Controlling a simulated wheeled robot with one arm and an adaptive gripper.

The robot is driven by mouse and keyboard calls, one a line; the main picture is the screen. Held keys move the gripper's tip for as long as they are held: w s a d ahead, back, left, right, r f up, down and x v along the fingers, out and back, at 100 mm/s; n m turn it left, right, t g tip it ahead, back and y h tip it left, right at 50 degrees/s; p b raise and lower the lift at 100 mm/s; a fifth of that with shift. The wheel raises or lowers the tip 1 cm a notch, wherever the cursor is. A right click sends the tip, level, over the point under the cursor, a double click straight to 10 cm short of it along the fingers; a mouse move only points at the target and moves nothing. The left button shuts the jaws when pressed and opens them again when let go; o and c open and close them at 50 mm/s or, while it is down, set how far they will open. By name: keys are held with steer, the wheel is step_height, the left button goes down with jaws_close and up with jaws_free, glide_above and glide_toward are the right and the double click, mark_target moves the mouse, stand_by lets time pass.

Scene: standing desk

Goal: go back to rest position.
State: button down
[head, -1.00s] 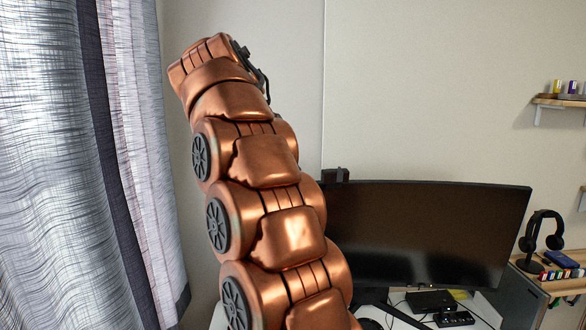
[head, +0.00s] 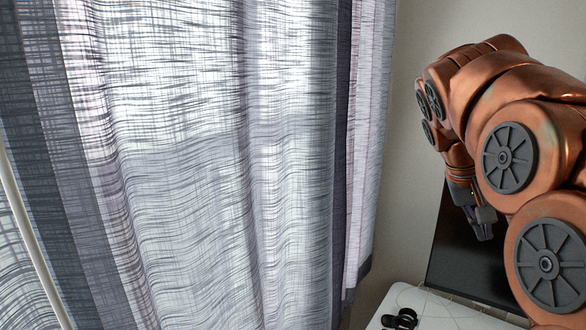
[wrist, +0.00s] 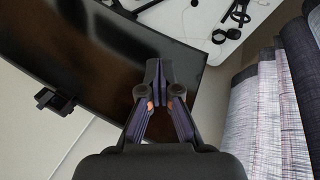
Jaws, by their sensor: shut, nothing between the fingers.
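My gripper (head: 483,228) hangs at the end of my copper-coloured arm at the right of the head view, in front of the dark monitor (head: 470,258). In the wrist view my gripper (wrist: 157,80) has its fingers together, with nothing between them. The monitor also shows behind the fingers in the wrist view (wrist: 75,50). My gripper looks apart from the monitor, but the distance is hard to tell. My arm hides much of the monitor in the head view.
Grey-white curtains (head: 220,170) fill the left and middle of the head view. A white desk (head: 445,312) stands at the bottom right, with a black object (head: 400,319) and thin cables on it. The wall (head: 410,235) is plain.

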steer(key=s+a+f+n+g+y, duration=0.1)
steer(key=s+a+f+n+y, duration=0.1)
steer(key=s+a+f, duration=0.7)
steer(key=s+a+f+n+g+y, duration=0.1)
steer(key=s+a+f+n+y, duration=0.1)
steer(key=s+a+f, duration=0.8)
steer(key=s+f+y, duration=0.1)
steer(key=s+f, duration=0.3)
steer(key=shift+s+a+f+y, duration=0.15)
steer(key=shift+s+a+y, duration=0.15)
steer(key=shift+s, duration=0.1)
